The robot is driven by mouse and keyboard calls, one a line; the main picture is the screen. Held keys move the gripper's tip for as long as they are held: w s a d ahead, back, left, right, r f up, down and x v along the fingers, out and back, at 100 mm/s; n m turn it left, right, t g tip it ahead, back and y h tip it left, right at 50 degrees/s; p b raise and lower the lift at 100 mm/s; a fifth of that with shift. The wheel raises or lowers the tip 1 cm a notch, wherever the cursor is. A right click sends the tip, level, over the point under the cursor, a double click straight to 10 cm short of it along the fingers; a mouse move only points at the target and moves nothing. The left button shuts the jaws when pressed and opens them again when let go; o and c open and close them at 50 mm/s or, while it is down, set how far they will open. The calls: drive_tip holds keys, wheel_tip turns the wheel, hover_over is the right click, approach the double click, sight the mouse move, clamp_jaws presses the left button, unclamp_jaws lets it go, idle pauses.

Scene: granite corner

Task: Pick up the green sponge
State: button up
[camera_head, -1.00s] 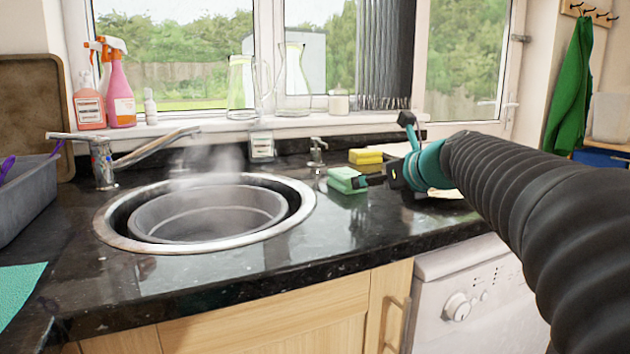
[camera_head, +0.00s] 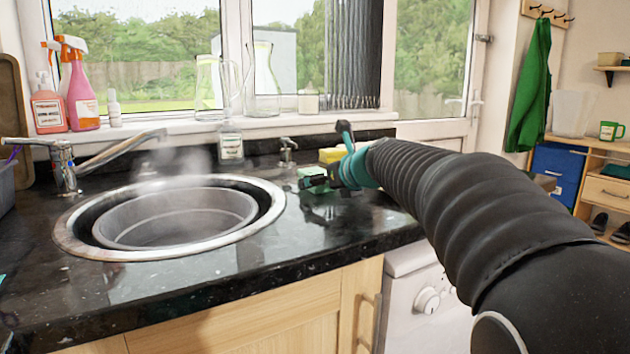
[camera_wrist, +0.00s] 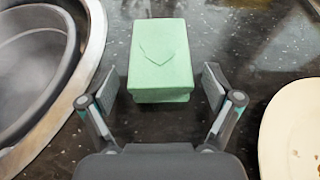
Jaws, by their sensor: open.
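The green sponge (camera_wrist: 161,58) lies on the dark worktop, straight ahead of my gripper in the wrist view. My gripper (camera_wrist: 160,85) is open, with one finger on each side of the sponge's near end. I cannot tell whether either finger touches it. In the head view the sponge (camera_head: 311,173) shows only in part, right of the sink, with my gripper (camera_head: 318,183) in front of it.
The round sink (camera_head: 68,235) with a steaming grey basin (camera_head: 125,233) is left of the sponge. A pale plate (camera_wrist: 290,130) with crumbs lies to the right. A yellow sponge (camera_head: 331,155), a soap dispenser (camera_head: 288,152) and a labelled bottle (camera_head: 231,148) stand behind.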

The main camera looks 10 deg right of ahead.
drive_tip(key=c, duration=1)
